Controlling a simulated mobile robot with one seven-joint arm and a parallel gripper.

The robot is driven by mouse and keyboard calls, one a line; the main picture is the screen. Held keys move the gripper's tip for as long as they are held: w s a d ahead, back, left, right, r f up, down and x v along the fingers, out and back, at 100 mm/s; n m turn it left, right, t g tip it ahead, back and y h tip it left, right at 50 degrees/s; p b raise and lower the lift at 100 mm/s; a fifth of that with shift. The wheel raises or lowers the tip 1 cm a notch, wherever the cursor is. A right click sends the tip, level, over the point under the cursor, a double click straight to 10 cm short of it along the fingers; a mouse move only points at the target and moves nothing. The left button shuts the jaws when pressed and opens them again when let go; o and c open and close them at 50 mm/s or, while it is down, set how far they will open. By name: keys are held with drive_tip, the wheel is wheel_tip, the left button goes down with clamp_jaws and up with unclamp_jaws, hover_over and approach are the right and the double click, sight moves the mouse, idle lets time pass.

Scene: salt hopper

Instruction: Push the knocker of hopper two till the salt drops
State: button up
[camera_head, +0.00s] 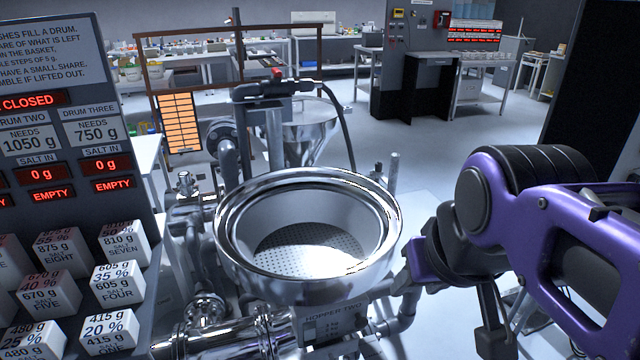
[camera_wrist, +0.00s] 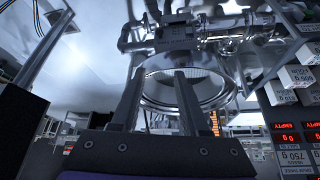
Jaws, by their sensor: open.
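Hopper two (camera_head: 305,290) is a large shiny round steel bowl in the middle of the head view, with its name on a plate at the front. A perforated plate (camera_head: 310,250) shows inside it, with a bright patch; I cannot tell whether salt lies there. Its rim also shows in the wrist view (camera_wrist: 215,98), which looks turned over. My gripper (camera_wrist: 158,74) is open and empty, its two fingers apart against the view of the bowl. In the head view my purple wrist is just right of the bowl, and the fingertips are hard to make out. I cannot tell which part is the knocker.
A sign panel (camera_head: 50,75) stands left, with EMPTY displays and white weight blocks (camera_head: 118,285) below. Steel pipework (camera_head: 230,338) runs under the bowl. A second funnel (camera_head: 310,125), a dark clamp-like part (camera_head: 275,88) and a brown frame stand behind. Open floor lies beyond.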

clamp_jaws()
idle(1.6)
